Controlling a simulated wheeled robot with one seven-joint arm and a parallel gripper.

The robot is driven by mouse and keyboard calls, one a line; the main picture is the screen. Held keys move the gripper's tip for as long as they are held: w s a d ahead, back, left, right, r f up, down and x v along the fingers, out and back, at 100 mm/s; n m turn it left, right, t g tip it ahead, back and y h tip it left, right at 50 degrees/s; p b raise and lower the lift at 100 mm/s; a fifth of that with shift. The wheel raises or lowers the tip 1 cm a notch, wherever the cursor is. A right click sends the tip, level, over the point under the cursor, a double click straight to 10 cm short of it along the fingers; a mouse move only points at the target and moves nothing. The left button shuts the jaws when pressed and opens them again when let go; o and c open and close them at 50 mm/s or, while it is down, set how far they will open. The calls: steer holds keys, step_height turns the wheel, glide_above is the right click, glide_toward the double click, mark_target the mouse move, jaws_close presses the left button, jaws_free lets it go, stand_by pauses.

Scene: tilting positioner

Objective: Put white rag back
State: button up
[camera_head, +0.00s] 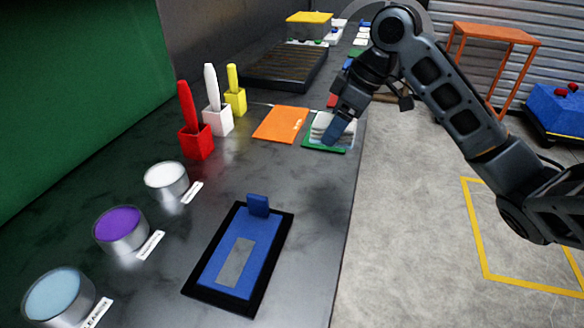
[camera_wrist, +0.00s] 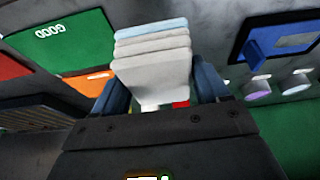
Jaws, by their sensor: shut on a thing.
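My gripper (camera_head: 337,130) is over the right edge of the bench, pointing down at a green mat (camera_head: 325,149). Its blue fingers are shut on the white rag (camera_head: 319,121), a pale, layered, folded bundle. In the wrist view the rag (camera_wrist: 152,65) sits between the two fingers of my gripper (camera_wrist: 162,88), with a light blue-grey layer at its far end. The rag overlaps the green mat in the head view; I cannot tell whether it touches it. A finger hides part of the rag.
An orange mat (camera_head: 281,124) lies left of the green mat. Red (camera_head: 196,138), white (camera_head: 217,119) and yellow (camera_head: 235,100) holders with upright handles stand further left. Round tins (camera_head: 120,228) line the left front. A blue tilting plate (camera_head: 239,258) occupies the near bench.

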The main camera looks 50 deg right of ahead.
steer(key=w+a+f, duration=0.1)
steer(key=a, duration=0.1)
steer(key=w+a+f, duration=0.1)
steer(key=a+f, duration=0.1)
steer(key=a, duration=0.1)
steer(key=w+a+f+p, duration=0.1)
steer(key=w+a+f, duration=0.1)
steer(key=shift+a, duration=0.15)
steer(key=shift+f, duration=2.05)
steer(key=shift+a+f, duration=0.1)
steer(key=shift+f, duration=0.1)
steer(key=o, duration=0.9)
steer(key=shift+o, duration=0.2)
steer(key=shift+r, duration=0.1)
steer(key=shift+r, duration=0.1)
steer(key=v, duration=1.2)
steer(key=shift+w, duration=0.1)
